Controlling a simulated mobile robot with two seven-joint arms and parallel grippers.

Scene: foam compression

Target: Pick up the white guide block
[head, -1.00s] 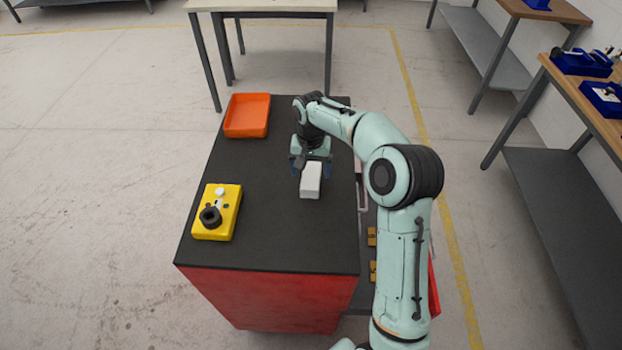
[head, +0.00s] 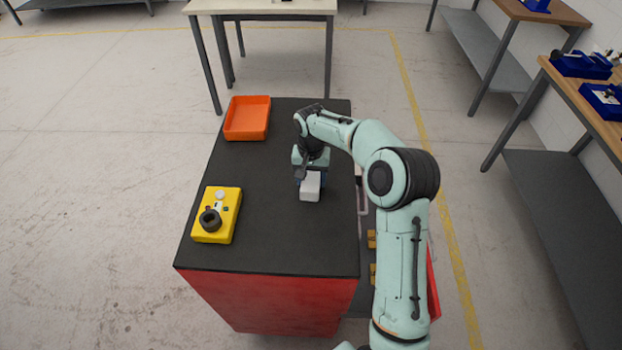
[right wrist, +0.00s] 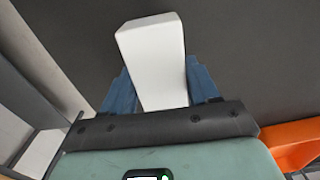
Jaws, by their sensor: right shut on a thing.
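The white guide block (head: 310,188) is on or just over the black top of the red cabinet, near its right side; I cannot tell whether it touches the top. My right gripper (head: 311,176) is at the block's far end, with its blue fingers shut on the block's two sides. In the right wrist view the block (right wrist: 153,60) sits between the blue fingers (right wrist: 160,88) and sticks out past their tips. My left gripper is not in view.
An orange tray (head: 228,130) stands at the cabinet top's (head: 270,240) far left. A yellow fixture (head: 231,232) with a black ring (head: 210,219) and a white knob stands at the near left. The middle of the top is clear. A pale table (head: 262,6) stands beyond.

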